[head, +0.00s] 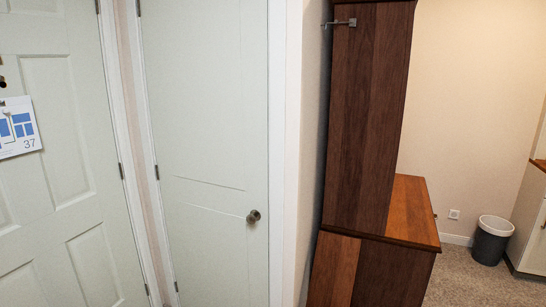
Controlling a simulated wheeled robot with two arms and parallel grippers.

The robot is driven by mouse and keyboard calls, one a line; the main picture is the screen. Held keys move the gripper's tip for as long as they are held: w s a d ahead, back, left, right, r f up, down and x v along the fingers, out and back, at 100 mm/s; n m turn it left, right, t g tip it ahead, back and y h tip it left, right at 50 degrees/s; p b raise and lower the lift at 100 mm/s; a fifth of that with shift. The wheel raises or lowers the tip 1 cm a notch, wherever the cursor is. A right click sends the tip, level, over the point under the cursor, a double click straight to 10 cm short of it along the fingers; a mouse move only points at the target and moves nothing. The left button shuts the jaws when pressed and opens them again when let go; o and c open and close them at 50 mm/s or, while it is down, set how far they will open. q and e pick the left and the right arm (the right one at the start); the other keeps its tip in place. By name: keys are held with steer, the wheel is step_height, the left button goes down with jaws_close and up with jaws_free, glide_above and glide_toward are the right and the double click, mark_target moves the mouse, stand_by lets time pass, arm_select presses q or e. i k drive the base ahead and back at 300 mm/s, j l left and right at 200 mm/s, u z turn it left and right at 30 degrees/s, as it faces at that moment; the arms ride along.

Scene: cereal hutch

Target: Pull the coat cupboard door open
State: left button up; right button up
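A pale narrow door (205,120), which fits the coat cupboard door, stands in the middle left of the head view. It is shut in its white frame. Its round metal knob (253,216) is on the right side of the door, and its hinges are along the left edge. Neither of my grippers shows in the head view, so nothing is seen touching the knob or door.
Another pale panelled door (65,180) with a calendar sheet (17,127) is at the left. A dark wooden hutch (365,120) stands right of the narrow door. A grey bin (491,243) sits on carpet (470,285) at the far right.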

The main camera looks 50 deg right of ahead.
mark_target(206, 61)
steer(key=z, duration=1.05)
steer(key=i+j+z, duration=0.15)
steer(key=i+j, duration=0.8)
